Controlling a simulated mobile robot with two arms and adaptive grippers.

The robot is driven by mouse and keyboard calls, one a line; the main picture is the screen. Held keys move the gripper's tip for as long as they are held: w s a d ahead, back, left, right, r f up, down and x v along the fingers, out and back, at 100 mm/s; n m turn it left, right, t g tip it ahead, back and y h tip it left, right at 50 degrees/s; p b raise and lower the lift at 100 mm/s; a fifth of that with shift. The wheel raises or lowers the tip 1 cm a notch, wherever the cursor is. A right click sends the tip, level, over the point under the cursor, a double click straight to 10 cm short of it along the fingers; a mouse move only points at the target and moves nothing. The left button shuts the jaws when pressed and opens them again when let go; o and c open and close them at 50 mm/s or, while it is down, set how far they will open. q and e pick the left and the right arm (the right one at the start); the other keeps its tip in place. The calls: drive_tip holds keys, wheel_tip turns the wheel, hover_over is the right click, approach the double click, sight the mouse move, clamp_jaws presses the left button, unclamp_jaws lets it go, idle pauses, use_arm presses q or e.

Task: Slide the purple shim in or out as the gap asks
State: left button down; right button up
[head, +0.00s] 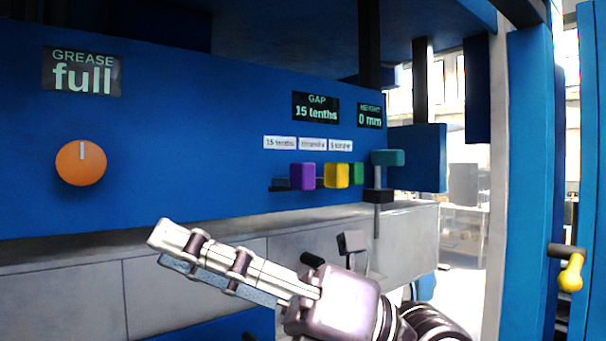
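The purple shim (302,177) is a block on the front of the blue machine panel, leftmost in a row with a yellow block (336,175) and a green block (357,173). A dark slot edge shows at its left. The gap display (315,107) above reads 15 tenths. My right gripper (163,248) is in the lower middle, pointing up and left, below and left of the shim and apart from it. Its two fingers nearly overlap from this side, so I cannot tell its opening. My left gripper is not in view.
Three white labels (312,144) sit above the blocks; the left one reads 15 tenths. A height display (370,115) reads 0 mm. A teal handle (387,158) stands right of the blocks. An orange knob (81,163) and a grease display (82,72) reading full are at left.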

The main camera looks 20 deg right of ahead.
drive_tip(key=w+d+n+t+h, duration=0.1)
drive_tip(key=w+t+h, duration=0.1)
drive_tip(key=w+h, duration=0.15)
drive_tip(key=m+t+h, duration=0.5)
drive_tip(key=t+h, duration=0.4)
drive_tip(key=h, duration=0.3)
approach(310, 174)
drive_tip(key=a+x, duration=0.1)
drive_tip(key=x, duration=0.3)
drive_tip(key=shift+d+t, duration=0.3)
drive_tip(key=shift+d, duration=0.2)
drive_tip(key=p+x, duration=0.3)
drive_tip(key=x, duration=0.4)
drive_tip(key=shift+w+a+f, duration=0.15)
drive_tip(key=shift+w, duration=0.2)
clamp_jaws()
